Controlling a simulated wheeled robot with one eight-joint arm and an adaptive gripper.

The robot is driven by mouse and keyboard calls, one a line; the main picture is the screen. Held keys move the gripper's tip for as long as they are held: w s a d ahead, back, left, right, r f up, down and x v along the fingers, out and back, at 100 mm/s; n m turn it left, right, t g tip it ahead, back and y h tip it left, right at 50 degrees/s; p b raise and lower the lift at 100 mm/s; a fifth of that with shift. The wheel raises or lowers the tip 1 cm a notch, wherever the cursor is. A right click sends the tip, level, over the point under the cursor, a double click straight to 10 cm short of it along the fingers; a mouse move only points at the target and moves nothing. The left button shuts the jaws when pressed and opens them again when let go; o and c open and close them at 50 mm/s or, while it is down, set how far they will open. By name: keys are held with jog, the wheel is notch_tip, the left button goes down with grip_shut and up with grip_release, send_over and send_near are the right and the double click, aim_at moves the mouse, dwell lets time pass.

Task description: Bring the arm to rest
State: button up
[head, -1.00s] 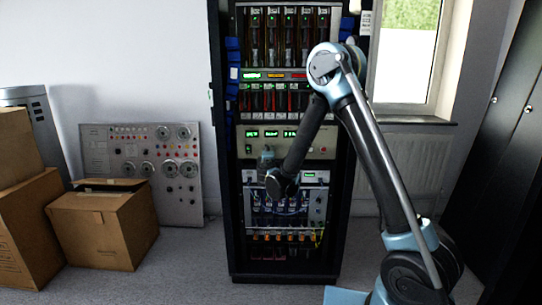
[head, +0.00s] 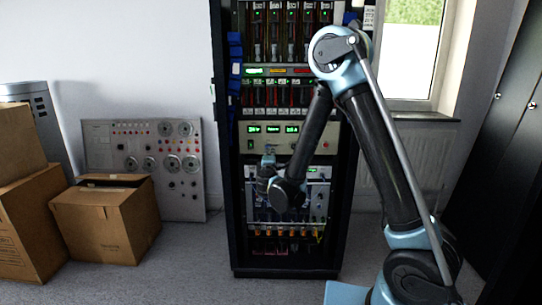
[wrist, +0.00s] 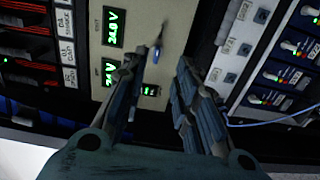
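My arm rises from the lower right of the head view, bends at a high elbow and reaches down to the left in front of the equipment rack (head: 230,200). My gripper (head: 269,150) is small there, in front of the rack's beige panel (head: 305,141) with green displays. In the wrist view my gripper (wrist: 160,58) has its two dark fingers apart with nothing held between them. I cannot tell whether the fingers touch the panel.
Cardboard boxes (head: 105,222) stand at the left by a grey panel with dials (head: 150,170) against the wall. Dark cabinets (head: 500,150) stand at the right, near a window (head: 408,50).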

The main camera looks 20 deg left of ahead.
jog(key=shift+v, duration=0.8)
jog(key=shift+w, duration=0.1)
jog(key=w+d+r+m+g+h, duration=0.15)
jog(key=d+m+h, duration=0.25)
jog(key=d, duration=1)
jog(key=w+d+r+m+g+h, duration=0.1)
jog(key=d+r+m+g+h, duration=0.3)
jog(key=d, duration=1.1)
jog(key=s+d+f+m+g, duration=0.2)
jog(key=s+d+m, duration=0.15)
jog(key=d, duration=0.35)
jog(key=s+d+f+m+g, duration=0.1)
jog(key=s+d+m+g, duration=0.1)
jog(key=s+d, duration=0.4)
jog(key=s+d+f+m+g+y, duration=0.1)
jog(key=s+d+f+m+g, duration=0.1)
jog(key=s, duration=0.6)
jog(key=s+d+f+m+g+y, duration=0.1)
jog(key=s+d+f+m+g, duration=0.1)
jog(key=s, duration=0.6)
jog(key=s+d+f+m+g+y, duration=0.2)
jog(key=s+f, duration=0.2)
jog(key=s, duration=0.4)
jog(key=shift+s+d+m, duration=0.2)
jog(key=shift+d+m, duration=0.15)
jog(key=shift+d, duration=0.05)
